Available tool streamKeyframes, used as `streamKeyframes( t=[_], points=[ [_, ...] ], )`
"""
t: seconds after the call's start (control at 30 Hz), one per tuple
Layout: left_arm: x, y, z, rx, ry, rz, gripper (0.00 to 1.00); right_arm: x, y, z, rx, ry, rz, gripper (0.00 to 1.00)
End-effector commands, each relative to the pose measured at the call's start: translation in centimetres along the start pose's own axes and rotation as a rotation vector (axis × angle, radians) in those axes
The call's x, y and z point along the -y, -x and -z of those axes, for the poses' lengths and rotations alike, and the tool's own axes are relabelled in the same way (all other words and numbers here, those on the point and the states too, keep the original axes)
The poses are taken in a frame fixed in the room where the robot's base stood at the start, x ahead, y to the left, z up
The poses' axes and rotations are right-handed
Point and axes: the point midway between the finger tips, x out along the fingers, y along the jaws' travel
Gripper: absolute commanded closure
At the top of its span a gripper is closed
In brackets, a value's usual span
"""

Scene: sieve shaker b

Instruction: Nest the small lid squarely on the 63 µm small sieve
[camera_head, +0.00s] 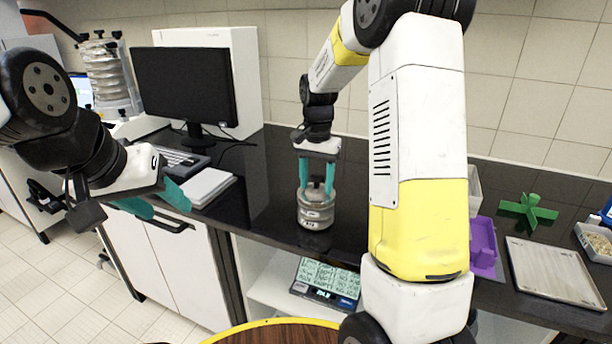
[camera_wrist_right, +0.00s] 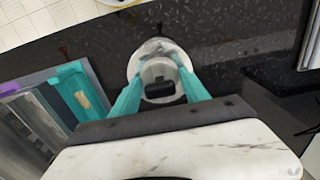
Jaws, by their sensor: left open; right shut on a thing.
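A small round metal sieve (camera_head: 315,214) with pale labels stands on the black counter in the head view. My right gripper (camera_head: 316,188) points down over it, its teal fingers shut on the small lid. In the right wrist view the lid (camera_wrist_right: 158,74) is a grey disc with a black knob between the fingers (camera_wrist_right: 160,92). A paler round rim (camera_wrist_right: 152,46) shows around its far side. I cannot tell whether the lid is seated or slightly above the sieve. My left gripper (camera_head: 153,202) is open and empty, away to the left near the counter's front edge.
A monitor (camera_head: 186,85), a keyboard (camera_head: 181,160) and a pale flat block (camera_head: 207,187) are left of the sieve. A tall sieve shaker (camera_head: 108,75) stands further left. A purple holder (camera_head: 483,246), a green cross-shaped piece (camera_head: 528,210) and a tray (camera_head: 553,271) lie right.

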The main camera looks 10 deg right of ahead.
Motion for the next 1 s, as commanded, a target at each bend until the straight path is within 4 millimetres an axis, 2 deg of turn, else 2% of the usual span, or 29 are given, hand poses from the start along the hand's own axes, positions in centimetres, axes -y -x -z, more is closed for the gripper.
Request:
streamKeyframes(
  t=[1.0],
  points=[
    [0.0,0.0,0.0,0.0,0.0,0.0,0.51,-0.03,-0.64,-0.01,0.0,0.0,0.0,0.95]
  ],
)
